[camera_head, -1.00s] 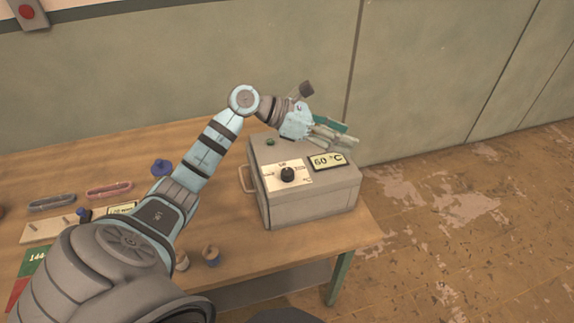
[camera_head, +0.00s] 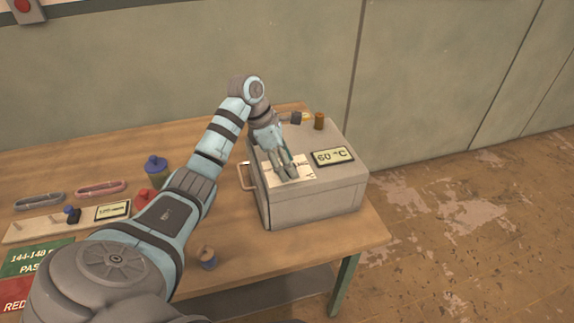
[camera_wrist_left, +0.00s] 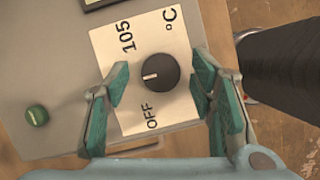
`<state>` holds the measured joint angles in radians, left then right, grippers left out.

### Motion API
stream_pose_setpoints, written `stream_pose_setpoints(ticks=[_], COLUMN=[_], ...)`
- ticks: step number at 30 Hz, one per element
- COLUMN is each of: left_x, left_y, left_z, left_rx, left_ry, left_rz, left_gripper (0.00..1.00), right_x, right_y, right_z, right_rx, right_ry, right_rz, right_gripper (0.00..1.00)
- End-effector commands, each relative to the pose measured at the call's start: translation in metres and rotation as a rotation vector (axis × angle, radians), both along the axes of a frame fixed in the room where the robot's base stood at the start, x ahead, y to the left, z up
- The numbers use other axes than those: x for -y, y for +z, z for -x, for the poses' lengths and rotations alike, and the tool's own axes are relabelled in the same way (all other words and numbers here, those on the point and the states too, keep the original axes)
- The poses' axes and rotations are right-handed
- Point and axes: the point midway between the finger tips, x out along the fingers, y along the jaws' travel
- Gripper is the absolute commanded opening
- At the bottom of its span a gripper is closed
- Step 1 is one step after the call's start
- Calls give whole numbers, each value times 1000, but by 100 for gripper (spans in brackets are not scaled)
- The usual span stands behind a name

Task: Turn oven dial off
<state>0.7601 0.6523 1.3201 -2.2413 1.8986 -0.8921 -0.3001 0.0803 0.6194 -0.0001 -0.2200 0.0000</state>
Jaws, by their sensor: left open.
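The oven is a grey box (camera_head: 320,205) on the wooden table, with a white dial plate (camera_head: 272,178) and a display (camera_head: 333,157) reading 60 °C. My left gripper (camera_head: 287,172) is above the plate and hides the dial in the head view. In the left wrist view, the round black dial (camera_wrist_left: 162,72) sits between the open fingers of my left gripper (camera_wrist_left: 158,82), with a visible gap on each side. Its white mark points left in that picture, between the "105" and "OFF" prints. My right gripper is not in view.
A brown cylinder (camera_head: 319,121) stands on the oven's back top. A green knob (camera_wrist_left: 37,115) shows on the oven in the wrist view. A metal handle (camera_head: 246,176) is on the oven's left side.

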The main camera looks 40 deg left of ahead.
Motion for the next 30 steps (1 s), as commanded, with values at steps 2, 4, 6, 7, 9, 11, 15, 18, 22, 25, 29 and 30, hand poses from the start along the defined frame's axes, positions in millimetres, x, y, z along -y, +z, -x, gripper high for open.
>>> stream_pose_setpoints(ticks=[2,4,6,7,9,11,15,18,22,25,29,30], left_x=[1,0,0,0,0,0,0,0,0,0,0,0], left_y=[-1,-1,-1,-1,-1,-1,-1,-1,0,0,1,1], left_z=[0,0,0,0,0,0,0,0,0,0,1,1], left_rx=[0,0,0,0,0,0,1,1,1,1,0,0], left_ry=[0,0,0,0,0,0,0,3,17,41,98,122], left_rz=[0,0,0,0,0,0,-1,-1,0,-1,-2,-2], left_gripper=[50,50,50,45,34,25,4,4,4,4,4,4], right_x=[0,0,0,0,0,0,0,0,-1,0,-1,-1], right_y=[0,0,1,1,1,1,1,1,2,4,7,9], right_z=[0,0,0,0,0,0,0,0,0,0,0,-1], right_rx=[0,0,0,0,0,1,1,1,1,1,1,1], right_ry=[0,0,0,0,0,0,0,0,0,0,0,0], right_rz=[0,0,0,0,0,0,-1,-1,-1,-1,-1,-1], right_gripper=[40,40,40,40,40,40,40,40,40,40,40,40])
